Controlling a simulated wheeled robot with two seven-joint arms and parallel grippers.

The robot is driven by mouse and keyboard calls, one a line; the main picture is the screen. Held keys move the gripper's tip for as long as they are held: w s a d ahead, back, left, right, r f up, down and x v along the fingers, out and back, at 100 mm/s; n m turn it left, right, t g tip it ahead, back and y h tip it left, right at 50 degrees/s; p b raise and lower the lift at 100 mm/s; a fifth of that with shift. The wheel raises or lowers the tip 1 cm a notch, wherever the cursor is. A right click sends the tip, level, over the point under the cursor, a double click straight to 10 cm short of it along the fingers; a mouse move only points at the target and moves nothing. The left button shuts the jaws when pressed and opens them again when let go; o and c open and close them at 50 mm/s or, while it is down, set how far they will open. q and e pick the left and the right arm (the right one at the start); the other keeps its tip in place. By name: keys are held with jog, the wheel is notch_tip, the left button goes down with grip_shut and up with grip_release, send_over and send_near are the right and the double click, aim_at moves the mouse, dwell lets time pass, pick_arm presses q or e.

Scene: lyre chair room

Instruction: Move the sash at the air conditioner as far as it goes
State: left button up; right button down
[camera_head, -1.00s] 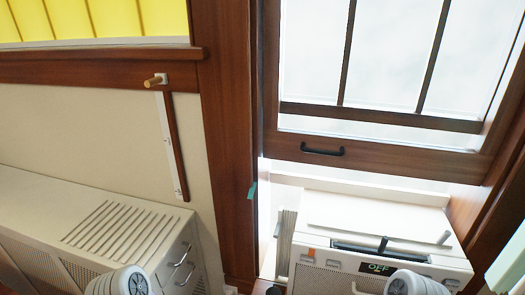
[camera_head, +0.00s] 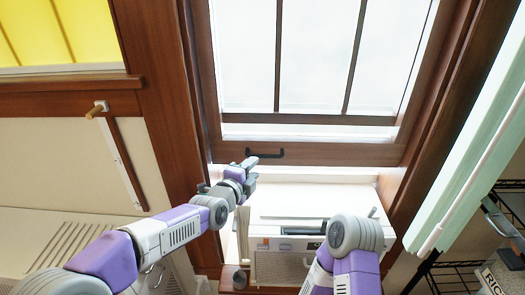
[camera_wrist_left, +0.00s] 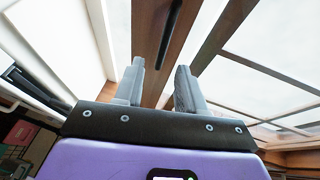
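The wooden window sash (camera_head: 335,153) is raised, with a gap below its bottom rail above the white air conditioner (camera_head: 285,268). A dark bar handle (camera_head: 268,153) is on the bottom rail. My left gripper (camera_head: 250,168) is just below the handle's left end in the head view.
A wooden window jamb (camera_head: 165,110) stands left of the sash. A pale green curtain (camera_head: 475,170) hangs at the right, beside a black wire shelf (camera_head: 450,272).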

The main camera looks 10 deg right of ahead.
aim_at(264, 157)
pick_arm(q)
jog(key=shift+r+p+x, duration=0.1)
jog(key=shift+p+x, duration=0.3)
jog(key=shift+x, duration=1.5)
jog(key=shift+r+p+x, duration=0.15)
jog(key=shift+p+x, duration=0.2)
jog(key=shift+x, duration=1.55)
grip_shut()
